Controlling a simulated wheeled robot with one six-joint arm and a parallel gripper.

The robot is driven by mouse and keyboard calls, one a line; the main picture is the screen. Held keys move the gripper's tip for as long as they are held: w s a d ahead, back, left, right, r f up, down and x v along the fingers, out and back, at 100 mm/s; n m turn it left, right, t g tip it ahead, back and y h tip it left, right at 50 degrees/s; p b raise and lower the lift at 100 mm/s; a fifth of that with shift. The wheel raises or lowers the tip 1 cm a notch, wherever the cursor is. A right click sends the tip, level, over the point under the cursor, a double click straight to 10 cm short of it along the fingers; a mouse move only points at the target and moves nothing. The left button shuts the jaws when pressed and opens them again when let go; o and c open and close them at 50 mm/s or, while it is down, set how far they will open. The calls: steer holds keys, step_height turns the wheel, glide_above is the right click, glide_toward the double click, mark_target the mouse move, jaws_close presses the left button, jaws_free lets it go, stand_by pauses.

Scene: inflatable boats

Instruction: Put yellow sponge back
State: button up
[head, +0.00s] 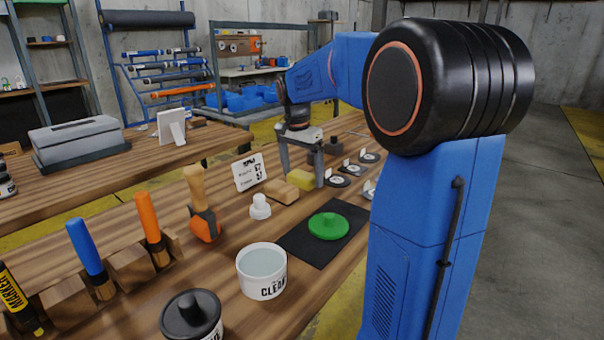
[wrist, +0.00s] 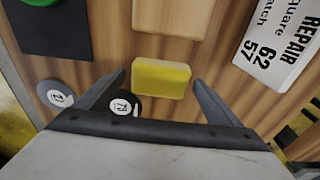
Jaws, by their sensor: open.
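The yellow sponge (head: 300,179) lies on the wooden workbench beside a light wooden block (head: 281,191). In the wrist view the yellow sponge (wrist: 161,79) sits between my spread fingers and a little beyond their tips, with the wooden block (wrist: 169,17) close behind it. My gripper (head: 301,165) is above the bench at the sponge, pointing down. In the wrist view my gripper (wrist: 160,80) is open, with nothing held. Whether a finger touches the sponge cannot be told.
A white sign (head: 249,172) stands left of the block. Black discs with white labels (head: 337,181) lie right of the sponge. A green round piece (head: 328,226) rests on a black mat (head: 299,246). A white tub (head: 262,271) and upright handled tools stand nearer.

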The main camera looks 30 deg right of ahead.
mark_target(299, 176)
step_height(299, 176, up, 12)
steer(key=a, duration=0.1)
steer(key=shift+s+a, duration=0.15)
steer(key=shift+s, duration=0.05)
stand_by(0.6)
